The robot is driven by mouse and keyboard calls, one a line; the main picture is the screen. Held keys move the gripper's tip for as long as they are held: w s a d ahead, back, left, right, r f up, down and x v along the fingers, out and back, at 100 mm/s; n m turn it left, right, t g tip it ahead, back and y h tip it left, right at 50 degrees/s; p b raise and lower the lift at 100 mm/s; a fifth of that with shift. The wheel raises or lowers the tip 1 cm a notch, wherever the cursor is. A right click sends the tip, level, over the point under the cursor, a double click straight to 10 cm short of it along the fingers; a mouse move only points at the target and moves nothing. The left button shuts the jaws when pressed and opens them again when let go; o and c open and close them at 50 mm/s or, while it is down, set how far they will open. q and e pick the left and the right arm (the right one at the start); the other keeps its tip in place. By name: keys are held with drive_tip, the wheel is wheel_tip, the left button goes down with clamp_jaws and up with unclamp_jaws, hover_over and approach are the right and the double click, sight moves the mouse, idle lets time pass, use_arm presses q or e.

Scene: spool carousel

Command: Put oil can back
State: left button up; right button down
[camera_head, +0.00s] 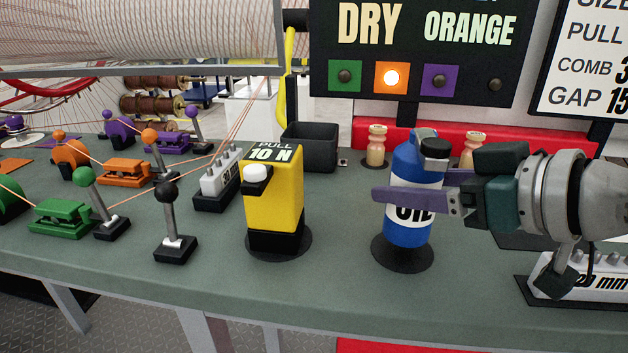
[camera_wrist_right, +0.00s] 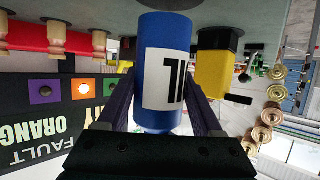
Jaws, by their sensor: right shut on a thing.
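The oil can (camera_head: 405,165) is a blue bottle with a white label and a black part at its top. It is upright over a round black disc (camera_head: 403,256) on the bench; I cannot tell whether its base touches the disc. My right gripper (camera_head: 415,196) comes in from the right and is shut on the can's body, with one purple finger across the label. The far finger is mostly hidden behind the can. In the right wrist view the can (camera_wrist_right: 163,45) appears upside down between both fingers. My left gripper is not in view.
A yellow pull gauge (camera_head: 278,195) stands left of the can. A black bin (camera_head: 310,147) and wooden pegs (camera_head: 376,146) are behind. Levers and coloured clamps (camera_head: 62,216) fill the left side. A 20 mm block (camera_head: 590,285) sits at right. The front bench strip is clear.

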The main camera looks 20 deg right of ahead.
drive_tip(key=shift+f, duration=1.3)
drive_tip(key=shift+f, duration=0.1)
drive_tip(key=shift+c, duration=0.2)
unclamp_jaws()
drive_tip(key=shift+f+b, duration=0.1)
drive_tip(key=shift+b, duration=0.2)
drive_tip(key=shift+r, duration=0.3)
drive_tip(key=p+v, duration=0.2)
drive_tip(key=v, duration=1)
drive_tip(key=shift+f, duration=0.1)
